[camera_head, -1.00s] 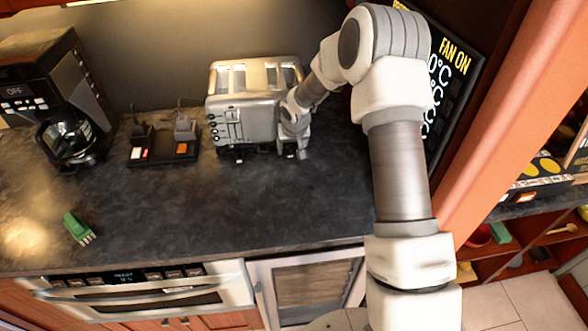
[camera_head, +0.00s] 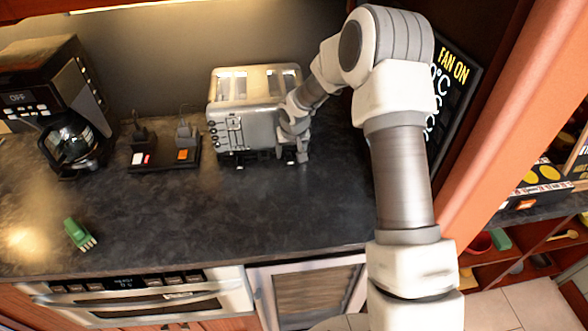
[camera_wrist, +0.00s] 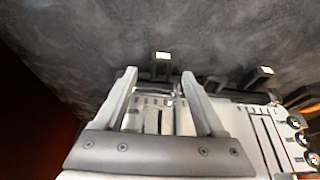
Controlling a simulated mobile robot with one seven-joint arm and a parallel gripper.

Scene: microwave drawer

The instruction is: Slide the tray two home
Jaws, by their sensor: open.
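A silver multi-slot toaster (camera_head: 240,118) stands against the back wall. Dark tabs with pale ends stick out low on its front; in the wrist view one tab (camera_wrist: 162,62) is just beyond my fingertips and another tab (camera_wrist: 260,74) is farther right. They look like tray handles, but I cannot tell which is tray two. My gripper (camera_head: 294,157) is low at the toaster's right front, and its fingers also show in the wrist view (camera_wrist: 160,78). It is open, its fingers spread either side of a toaster lever track, with nothing gripped. My wrist hides the toaster's right end.
A power strip (camera_head: 165,155) with plugs sits left of the toaster, then a coffee maker (camera_head: 62,110). A green plug-like object (camera_head: 78,234) lies at the front left. The dark counter (camera_head: 220,215) before the toaster is clear. A display panel (camera_head: 455,75) stands behind my arm.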

